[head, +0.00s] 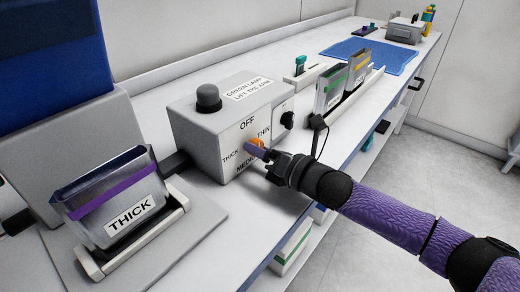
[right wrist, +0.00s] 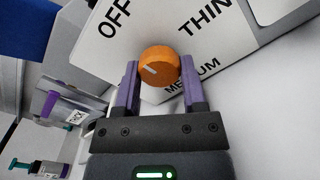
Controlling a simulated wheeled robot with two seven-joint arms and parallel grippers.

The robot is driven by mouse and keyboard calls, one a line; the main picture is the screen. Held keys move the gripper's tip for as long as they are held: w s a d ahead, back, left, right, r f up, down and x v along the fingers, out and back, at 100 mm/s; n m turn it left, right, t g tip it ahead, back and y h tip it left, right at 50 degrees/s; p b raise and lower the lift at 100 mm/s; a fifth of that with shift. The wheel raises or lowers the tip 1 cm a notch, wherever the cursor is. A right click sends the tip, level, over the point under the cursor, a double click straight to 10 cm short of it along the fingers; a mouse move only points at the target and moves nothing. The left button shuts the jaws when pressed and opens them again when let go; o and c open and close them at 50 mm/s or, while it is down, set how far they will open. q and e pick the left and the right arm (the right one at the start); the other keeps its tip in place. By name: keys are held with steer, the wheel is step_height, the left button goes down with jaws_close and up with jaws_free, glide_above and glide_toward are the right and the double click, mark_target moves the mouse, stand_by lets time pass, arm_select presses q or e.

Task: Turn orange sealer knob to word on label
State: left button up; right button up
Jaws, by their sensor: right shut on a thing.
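The orange knob (head: 257,143) sits on the front of the grey sealer box (head: 196,128), with OFF, THIN, MEDIUM and THICK printed around it. My right gripper (head: 262,150) is shut on the knob. In the right wrist view its two purple fingers stand on either side of the knob (right wrist: 158,64). A short white mark shows on the lower left of the knob's face; THICK is hidden in that view. A clear pouch with a purple band (head: 110,188) carries a label reading THICK (head: 129,212) and stands in a white holder at the left. My left gripper is not in view.
A dark dome lamp (head: 208,97) and a GREEN LAMP sign (head: 248,89) are on the box top. A black knob (head: 287,120) is on a smaller box beside it. Banded pouches (head: 331,90) stand in a rack behind. A blue mat (head: 372,56) lies farther back.

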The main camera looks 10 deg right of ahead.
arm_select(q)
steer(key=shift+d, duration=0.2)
arm_select(e)
jaws_close()
steer(key=shift+m+p, duration=0.3)
steer(key=shift+m, duration=0.1)
steer(key=m+p, duration=0.1)
steer(key=m, duration=0.2)
steer(key=shift+r+m+p, duration=0.1)
steer(key=shift+m+p, duration=0.2)
steer(key=shift+p, duration=0.1)
steer(key=shift+m+p, duration=0.35)
steer(key=shift+m, duration=0.65)
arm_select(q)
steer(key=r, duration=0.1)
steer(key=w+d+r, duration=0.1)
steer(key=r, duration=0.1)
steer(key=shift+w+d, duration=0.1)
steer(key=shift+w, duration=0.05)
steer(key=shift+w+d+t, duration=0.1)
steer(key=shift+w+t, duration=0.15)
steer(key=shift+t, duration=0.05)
arm_select(e)
steer(key=shift+m, duration=0.3)
steer(key=o, duration=1.1)
jaws_free()
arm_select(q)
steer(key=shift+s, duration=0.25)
arm_select(e)
steer(key=shift+o, duration=0.2)
